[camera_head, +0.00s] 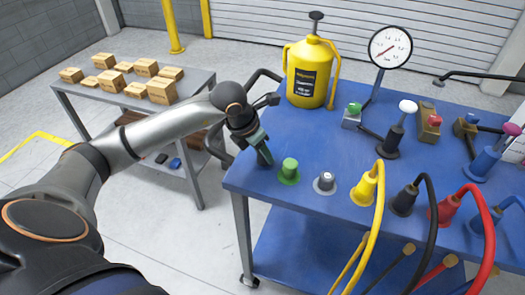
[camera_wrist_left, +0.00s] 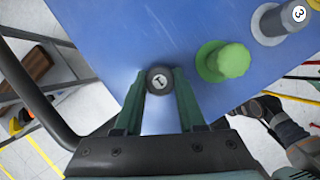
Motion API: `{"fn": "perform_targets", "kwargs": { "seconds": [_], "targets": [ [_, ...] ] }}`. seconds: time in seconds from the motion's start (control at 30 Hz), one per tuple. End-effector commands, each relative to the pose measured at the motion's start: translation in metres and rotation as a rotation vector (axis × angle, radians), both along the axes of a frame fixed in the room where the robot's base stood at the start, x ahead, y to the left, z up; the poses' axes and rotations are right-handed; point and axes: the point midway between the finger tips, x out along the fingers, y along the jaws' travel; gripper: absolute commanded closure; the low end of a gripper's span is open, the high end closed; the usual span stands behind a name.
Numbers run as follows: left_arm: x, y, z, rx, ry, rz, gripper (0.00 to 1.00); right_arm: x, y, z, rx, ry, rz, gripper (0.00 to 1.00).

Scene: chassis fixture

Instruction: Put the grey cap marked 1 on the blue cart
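The blue cart (camera_head: 300,130) fills the right half of the head view, and its top also shows in the left wrist view (camera_wrist_left: 110,35). My left gripper (camera_head: 265,157) is over the cart's near left corner, pointing down. In the left wrist view a dark grey cap (camera_wrist_left: 159,79) with a light round face marked 1 sits between its fingertips, which touch it on both sides. The fingers hide this cap in the head view. I cannot tell whether the cap touches the cart top.
A green cap (camera_head: 289,171) stands just right of my left gripper, then a grey cap (camera_head: 325,182), marked 3 in the wrist view. Yellow (camera_head: 366,188), black and red cabled plugs follow. A yellow canister (camera_head: 309,75) stands behind. A side table (camera_head: 80,92) holds small boxes.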

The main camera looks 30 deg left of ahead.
Motion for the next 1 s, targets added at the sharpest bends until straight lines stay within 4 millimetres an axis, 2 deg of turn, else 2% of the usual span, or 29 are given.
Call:
{"fn": "perform_targets", "kwargs": {
  "seconds": [0.03, 0.27, 0.6, 0.77, 1.0],
  "targets": [
    [0.000, 0.000, 0.000, 0.000, 0.000, 0.000, 0.56, 0.000, 0.000, 0.000, 0.000, 0.000, 0.000, 0.50],
    [0.000, 0.000, 0.000, 0.000, 0.001, 0.000, 0.32, 0.000, 0.000, 0.000, 0.000, 0.000, 0.000, 0.50],
    [0.000, 0.000, 0.006, 0.001, -0.001, 0.000, 0.32, 0.000, 0.000, 0.004, 0.000, 0.000, 0.000, 0.50],
    [-0.010, 0.004, 0.030, 0.003, -0.004, 0.000, 0.32, 0.000, 0.000, 0.002, 0.000, -0.001, 0.000, 0.50],
    [-0.029, 0.009, 0.079, 0.002, -0.004, 0.000, 0.32, 0.000, 0.000, 0.002, 0.000, 0.000, 0.000, 0.50]
  ]
}}
